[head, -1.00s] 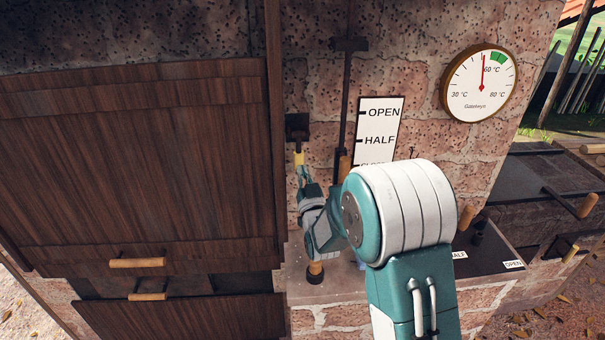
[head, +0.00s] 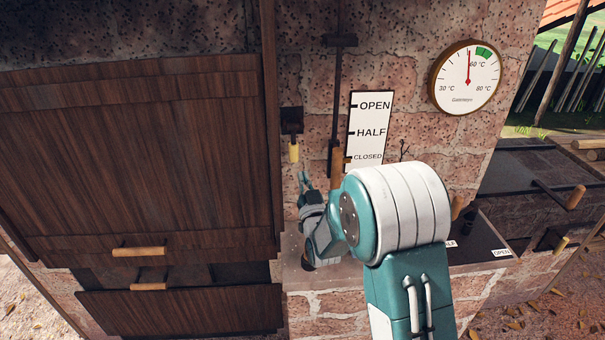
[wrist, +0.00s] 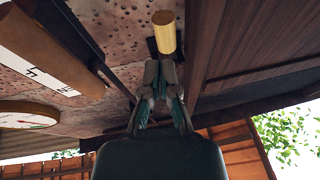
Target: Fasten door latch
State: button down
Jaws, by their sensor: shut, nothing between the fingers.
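The door latch (head: 291,121) is a dark bracket on the brick wall, just right of the large dark wooden door (head: 130,165). Its short yellow handle (head: 294,152) hangs down. The handle (wrist: 164,32) also shows in the wrist view, end on, just beyond the fingertips. My gripper (head: 304,175) is a little below the handle with a small gap in the head view. In the wrist view my gripper (wrist: 160,62) has its fingertips close together with nothing between them. Whether the fingertips touch the handle's end cannot be told there.
A dark vertical rod with a wooden grip (head: 337,160) stands right of the latch, beside an OPEN/HALF/CLOSED sign (head: 369,132). A round thermometer (head: 466,77) is at upper right. A stone ledge (head: 320,278) lies below my gripper. Wooden door handles (head: 139,251) are at lower left.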

jog(key=s+d+f, duration=0.1)
jog(key=s+f, duration=0.4)
jog(key=shift+s+f, duration=0.4)
jog(key=s+d+r+g+h, duration=0.2)
jog(key=s+d+r+g, duration=0.2)
jog(key=s+r+g, duration=0.4)
jog(key=s+d+r+g, duration=0.1)
jog(key=s+g, duration=0.1)
jog(key=s, duration=0.6)
jog(key=s+d+r+g+h, duration=0.1)
jog(key=s+g, duration=0.2)
jog(key=s, duration=0.5)
jog(key=s+d+r+g, duration=0.1)
jog(key=s+g, duration=0.1)
jog(key=s, duration=0.7)
jog(key=shift+d+m+g, duration=0.3)
jog(key=shift+d+g, duration=0.05)
jog(key=shift+g, duration=0.05)
